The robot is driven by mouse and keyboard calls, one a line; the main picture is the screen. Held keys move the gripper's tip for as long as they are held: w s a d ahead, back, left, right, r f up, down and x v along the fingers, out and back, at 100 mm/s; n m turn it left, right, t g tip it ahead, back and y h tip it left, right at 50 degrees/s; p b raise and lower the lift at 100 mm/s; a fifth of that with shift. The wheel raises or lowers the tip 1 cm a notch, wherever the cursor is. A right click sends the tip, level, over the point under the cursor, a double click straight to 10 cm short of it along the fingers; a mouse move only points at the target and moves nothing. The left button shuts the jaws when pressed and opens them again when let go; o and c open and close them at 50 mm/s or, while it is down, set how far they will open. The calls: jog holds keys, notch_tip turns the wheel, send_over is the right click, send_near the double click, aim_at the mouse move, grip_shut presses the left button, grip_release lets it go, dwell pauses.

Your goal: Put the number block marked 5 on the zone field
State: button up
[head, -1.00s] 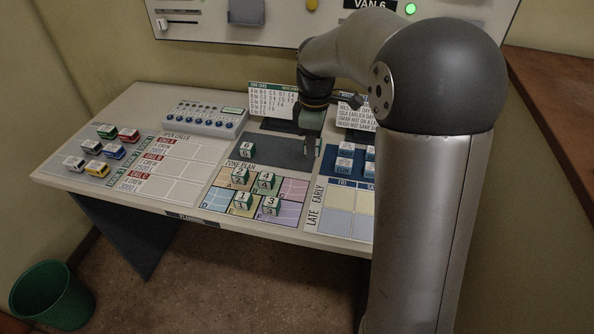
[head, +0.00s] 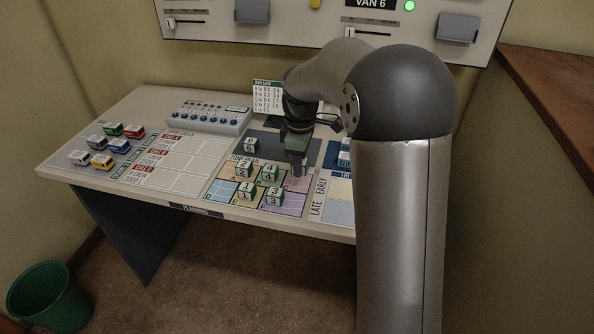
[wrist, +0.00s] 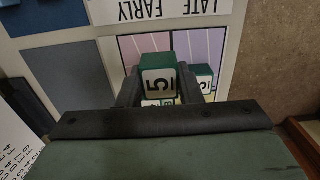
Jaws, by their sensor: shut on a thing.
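The number block marked 5 (wrist: 159,80), white with a green side, is held between the fingers of my gripper (wrist: 160,92) in the wrist view. In the head view my gripper (head: 298,172) is over the right part of the zone plan (head: 293,204), by its pink field. The block itself is not clearly visible there. Blocks 2 (head: 244,168), 4 (head: 270,173), 1 (head: 246,191) and 3 (head: 274,197) stand on the plan's coloured fields. In the wrist view, pink and purple fields (wrist: 145,47) show beyond the held block; whether it touches the plan I cannot tell.
Block 6 (head: 250,145) stands on the dark strip behind the plan. Another block (wrist: 204,77) is close beside the held one in the wrist view. Small toy vans (head: 102,161) stand at the desk's left. A shift board (head: 339,212) lies right of the plan.

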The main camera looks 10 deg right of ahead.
aim_at(297, 182)
jog(key=w+f, duration=0.2)
jog(key=f, duration=0.1)
jog(key=shift+w, duration=0.15)
jog(key=shift+w+f, duration=0.1)
jog(key=shift+f, duration=1.45)
jog(key=shift+f, duration=0.15)
jog(key=o, duration=1)
jog(key=shift+c, duration=0.2)
